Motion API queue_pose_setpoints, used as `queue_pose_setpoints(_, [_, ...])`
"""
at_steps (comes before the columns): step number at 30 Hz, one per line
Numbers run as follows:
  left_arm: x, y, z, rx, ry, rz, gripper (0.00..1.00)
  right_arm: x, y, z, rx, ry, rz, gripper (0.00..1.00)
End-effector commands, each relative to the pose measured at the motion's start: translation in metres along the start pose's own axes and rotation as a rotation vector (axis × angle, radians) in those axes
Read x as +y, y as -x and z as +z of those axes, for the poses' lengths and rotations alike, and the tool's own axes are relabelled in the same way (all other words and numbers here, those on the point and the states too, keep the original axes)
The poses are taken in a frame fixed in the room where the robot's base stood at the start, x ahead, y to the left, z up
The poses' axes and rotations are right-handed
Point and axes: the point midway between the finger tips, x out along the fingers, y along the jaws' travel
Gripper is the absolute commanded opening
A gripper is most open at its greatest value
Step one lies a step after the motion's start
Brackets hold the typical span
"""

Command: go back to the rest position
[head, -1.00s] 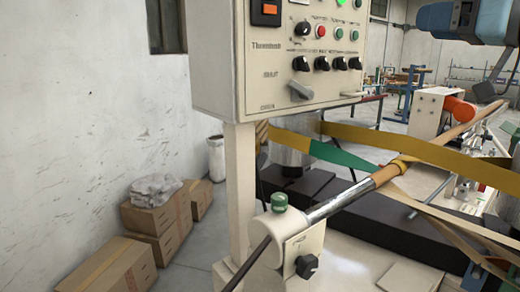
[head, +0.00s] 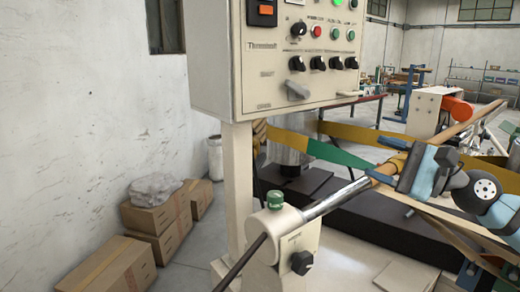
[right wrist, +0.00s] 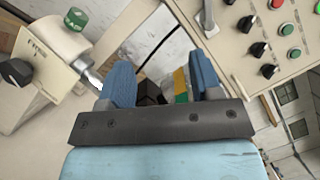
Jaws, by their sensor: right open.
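My right gripper (head: 408,168), with blue finger pads, is in front of the mandrel at the right of the head view. In the right wrist view its two fingers (right wrist: 163,82) stand apart with nothing held between them. The steel mandrel (head: 338,198) with its brown tube slants up to the right, and the gripper hides part of it. A yellow and green strip (head: 345,157) runs to the tube; a bit of it shows between the fingers in the wrist view (right wrist: 181,85). My left gripper is not in view.
The control panel (head: 275,85) stands on a post (head: 240,190) left of my right gripper. The mandrel's end bearing with a green knob (head: 276,200) is below it. Cardboard boxes (head: 157,218) lie by the left wall. A red-ended machine (head: 425,112) stands behind.

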Motion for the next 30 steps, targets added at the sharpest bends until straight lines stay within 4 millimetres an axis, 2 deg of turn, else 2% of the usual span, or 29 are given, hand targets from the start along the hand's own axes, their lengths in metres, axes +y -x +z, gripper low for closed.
queue_pose_setpoints(1, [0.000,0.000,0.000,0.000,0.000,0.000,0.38,0.021,0.009,-0.015,0.014,-0.178,-0.024,0.59])
queue_pose_setpoints(8, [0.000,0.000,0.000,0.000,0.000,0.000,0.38,0.101,0.057,-0.075,0.090,-1.012,-0.207,0.59])
queue_pose_setpoints(11, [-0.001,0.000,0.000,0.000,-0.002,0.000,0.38,0.140,0.084,-0.099,0.135,-1.362,-0.318,0.59])
queue_pose_setpoints(15, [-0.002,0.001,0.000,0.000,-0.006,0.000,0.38,0.202,0.130,-0.129,0.209,-1.832,-0.519,0.59])
queue_pose_setpoints(17, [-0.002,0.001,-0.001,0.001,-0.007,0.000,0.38,0.232,0.152,-0.139,0.243,-2.024,-0.626,0.59])
queue_pose_setpoints(21, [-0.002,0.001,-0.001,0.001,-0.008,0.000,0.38,0.301,0.210,-0.153,0.318,-2.426,-0.931,0.59])
queue_pose_setpoints(27, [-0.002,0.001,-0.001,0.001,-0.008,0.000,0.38,0.381,0.280,-0.149,0.388,-2.776,-1.383,0.59])
queue_pose_setpoints(28, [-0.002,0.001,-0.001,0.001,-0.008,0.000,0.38,0.390,0.288,-0.148,-0.383,2.735,1.408,0.59])
queue_pose_setpoints(30, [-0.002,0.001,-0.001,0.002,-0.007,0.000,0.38,0.410,0.308,-0.142,-0.366,2.581,1.432,0.59])
